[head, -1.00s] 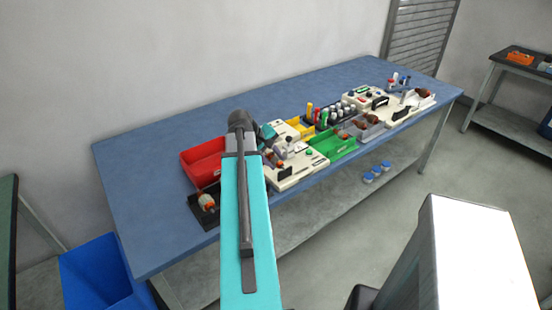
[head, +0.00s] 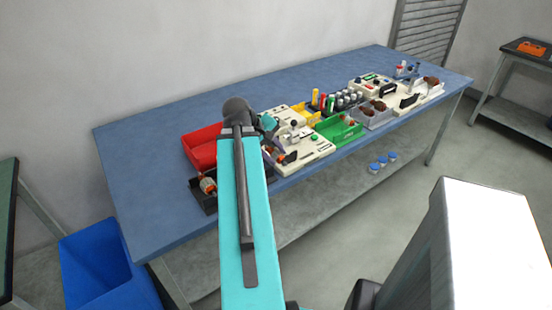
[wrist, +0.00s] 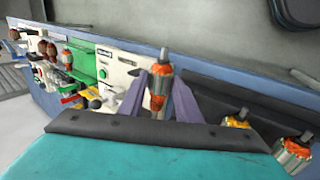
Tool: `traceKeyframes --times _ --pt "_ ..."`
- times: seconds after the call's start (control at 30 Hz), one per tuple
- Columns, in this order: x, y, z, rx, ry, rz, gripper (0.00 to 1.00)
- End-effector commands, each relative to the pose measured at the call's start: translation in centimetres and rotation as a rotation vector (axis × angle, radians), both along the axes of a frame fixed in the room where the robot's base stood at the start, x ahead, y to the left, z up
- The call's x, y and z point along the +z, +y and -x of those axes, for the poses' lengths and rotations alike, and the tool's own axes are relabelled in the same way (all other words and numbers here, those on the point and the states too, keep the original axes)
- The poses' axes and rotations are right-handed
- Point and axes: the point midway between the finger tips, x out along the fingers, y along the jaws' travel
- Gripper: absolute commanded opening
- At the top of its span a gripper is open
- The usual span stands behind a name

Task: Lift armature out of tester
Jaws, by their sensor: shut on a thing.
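My gripper (wrist: 158,103) is shut on an armature (wrist: 160,84) with a steel shaft and orange windings, held upright between the two grey-purple fingers in the wrist view. The white tester (wrist: 118,68) with a green button is just behind and to the left of it. Whether the armature's lower end is clear of the tester is hidden by the gripper's dark front edge. In the head view the tester (head: 312,153) stands at the table's front edge, and my arm covers most of the gripper there.
A black tray (head: 203,203) with an armature (head: 208,184) is left of the tester. More armatures (wrist: 293,150) show in the wrist view. A red bin (head: 203,152) is behind the tray, a green bin (head: 338,130) right of the tester. The blue table's left part is clear.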

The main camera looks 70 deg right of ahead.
Motion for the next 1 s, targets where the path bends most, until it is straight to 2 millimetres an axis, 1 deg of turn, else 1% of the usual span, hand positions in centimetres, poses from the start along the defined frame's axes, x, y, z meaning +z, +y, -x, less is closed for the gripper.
traceKeyframes --times 0.03,0.57,1.0 --pt "-0.4 0.0 0.0 0.000 -0.001 0.003 0.03" --pt "-0.3 0.8 0.1 0.001 0.000 0.003 0.03" --pt "-0.2 2.0 0.4 0.000 -0.002 0.001 0.03"
